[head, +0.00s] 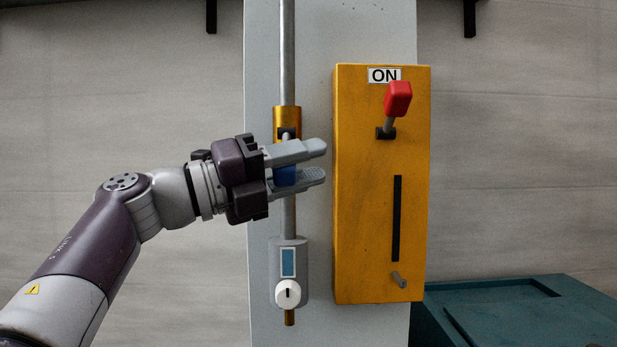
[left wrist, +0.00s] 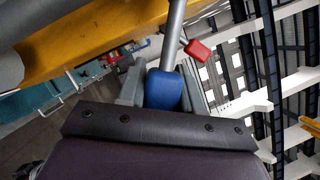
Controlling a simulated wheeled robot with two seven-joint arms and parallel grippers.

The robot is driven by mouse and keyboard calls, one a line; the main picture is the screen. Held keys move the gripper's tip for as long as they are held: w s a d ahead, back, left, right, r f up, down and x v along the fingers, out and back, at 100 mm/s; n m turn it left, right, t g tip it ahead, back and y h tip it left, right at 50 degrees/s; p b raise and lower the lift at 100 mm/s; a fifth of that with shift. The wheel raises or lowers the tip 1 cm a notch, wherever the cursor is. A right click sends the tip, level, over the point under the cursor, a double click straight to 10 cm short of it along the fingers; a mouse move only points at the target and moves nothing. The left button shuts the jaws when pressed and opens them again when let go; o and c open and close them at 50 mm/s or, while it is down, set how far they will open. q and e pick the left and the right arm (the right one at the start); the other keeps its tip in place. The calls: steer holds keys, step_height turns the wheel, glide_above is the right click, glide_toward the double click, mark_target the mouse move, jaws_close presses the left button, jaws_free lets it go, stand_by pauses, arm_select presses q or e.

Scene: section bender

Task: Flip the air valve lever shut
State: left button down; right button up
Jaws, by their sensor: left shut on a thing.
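The air valve (head: 287,115) is a brass body on a vertical grey pipe, in the middle of the head view. Its lever has a blue grip (head: 285,175) that lies below the brass body, in front of the pipe. My left gripper (head: 318,163) comes in from the left and is shut on the blue grip, one finger above it and one below. In the left wrist view the blue grip (left wrist: 163,90) sits between the two fingers, with a grey shaft running up from it. The fingers hide part of the lever. My right gripper is not in view.
A yellow box (head: 365,250) stands just right of my fingertips, with a red-knobbed lever (head: 398,98) under an ON label. A grey gauge with a white knob (head: 288,294) is on the pipe below my gripper. A teal surface (head: 530,310) is at lower right.

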arm_select(q)
steer(key=shift+w+f+m+b, duration=0.2)
steer(key=shift+f+m+b, duration=0.1)
steer(key=shift+f+m, duration=0.1)
steer(key=c, duration=0.9)
jaws_free()
steer(key=shift+a, duration=0.1)
steer(key=shift+o, duration=0.3)
steer(key=shift+a+r, duration=0.1)
steer(key=shift+a, duration=0.4)
steer(key=shift+s+a, duration=0.15)
steer(key=shift+s, duration=0.05)
steer(key=b+v, duration=0.4)
steer(key=v, duration=0.8)
steer(key=shift+a+f, duration=0.2)
steer(key=shift+f, duration=0.05)
steer(key=shift+w, duration=0.1)
